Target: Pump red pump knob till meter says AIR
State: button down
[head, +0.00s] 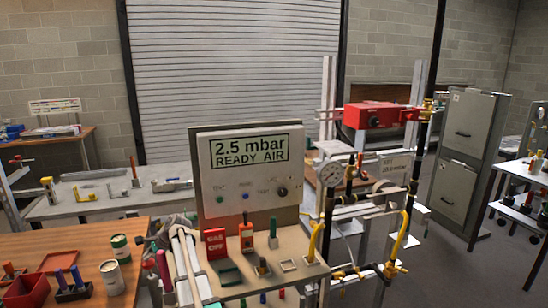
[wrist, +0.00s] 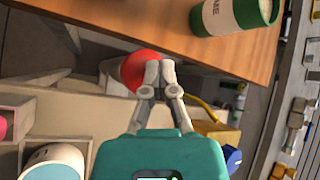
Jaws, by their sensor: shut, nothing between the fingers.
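The meter (head: 247,165) stands upright on the bench panel in the head view. Its display reads "2.5 mbar READY AIR". In the wrist view a round red knob (wrist: 138,68) sits just beyond my fingertips, partly hidden by them; it looks like the pump knob. My gripper (wrist: 160,66) is shut with its fingertips together and nothing between them. The fingertips overlap the knob's right side in the picture; I cannot tell whether they touch it. I cannot pick out this knob or my gripper with certainty in the head view.
A wooden table (head: 135,232) with cans and a red tray stands at left. Its edge (wrist: 190,62) and a green-and-white can (wrist: 235,15) lie close to my gripper. A pipe rig with a dial gauge (head: 331,173) and a red box (head: 375,115) stands right of the meter.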

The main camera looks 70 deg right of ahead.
jog(key=shift+r+p, duration=2.8)
jog(key=shift+r, duration=0.15)
jog(key=s+a+f+n+g, duration=0.2)
jog(key=a+n, duration=0.3)
jog(key=a, duration=0.7)
jog(key=s+a+f+n+g, duration=0.1)
jog(key=a+f+n+g, duration=0.3)
jog(key=a, duration=0.9)
jog(key=s+a+n+g+h, duration=0.1)
jog(key=s+a+n, duration=0.5)
jog(key=a, duration=0.3)
jog(key=s+a+n+g+h, duration=0.1)
jog(key=s+a+n+h, duration=0.1)
jog(key=s+a+n, duration=0.5)
jog(key=a, duration=0.2)
jog(key=shift+s+a+r+n+g, duration=0.15)
jog(key=shift+s+a+n+g, duration=0.15)
jog(key=shift+a, duration=0.05)
